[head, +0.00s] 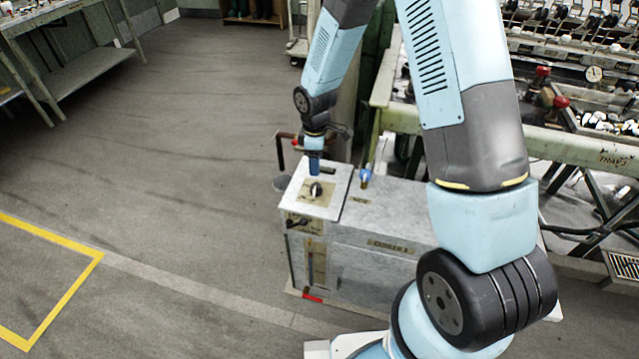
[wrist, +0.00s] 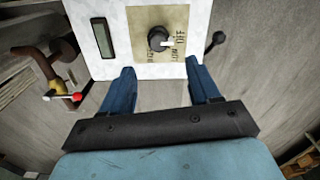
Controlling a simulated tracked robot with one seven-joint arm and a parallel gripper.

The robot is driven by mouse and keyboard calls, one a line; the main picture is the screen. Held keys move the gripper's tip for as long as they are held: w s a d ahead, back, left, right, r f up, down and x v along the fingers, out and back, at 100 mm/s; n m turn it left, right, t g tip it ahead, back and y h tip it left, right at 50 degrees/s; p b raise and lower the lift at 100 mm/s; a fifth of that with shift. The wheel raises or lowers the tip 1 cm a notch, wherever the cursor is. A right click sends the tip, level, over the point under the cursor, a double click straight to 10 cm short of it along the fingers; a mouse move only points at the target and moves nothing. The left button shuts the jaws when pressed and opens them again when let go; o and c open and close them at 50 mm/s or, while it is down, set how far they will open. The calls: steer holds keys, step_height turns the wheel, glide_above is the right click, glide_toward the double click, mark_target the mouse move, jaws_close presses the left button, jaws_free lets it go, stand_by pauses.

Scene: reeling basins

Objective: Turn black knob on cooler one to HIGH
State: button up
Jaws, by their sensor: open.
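The cooler (head: 375,220) is a grey metal box labelled COOLER 1, with a raised white top panel at its left end. The black knob (head: 316,188) sits on a tan label plate on that panel. In the wrist view the knob (wrist: 158,40) has a white mark at its lower right side. OFF and LOW are readable on the plate's right side; lettering at its lower left is unclear. My gripper (head: 314,165) is over the panel near the knob. In the wrist view its blue fingers (wrist: 160,68) are open and empty, with the knob beyond the tips, apart from them.
A dark display slot (wrist: 102,38) is left of the plate. A pipe with a red-and-yellow valve (wrist: 64,92) stands left of the panel. A black ball-ended lever (wrist: 216,40) sticks out at right. A blue-handled valve (head: 365,177) stands on the cooler. Floor at left is clear.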

mark_target(316, 186)
step_height(316, 186, down, 10)
steer(key=shift+f, duration=0.1)
stand_by(0.4)
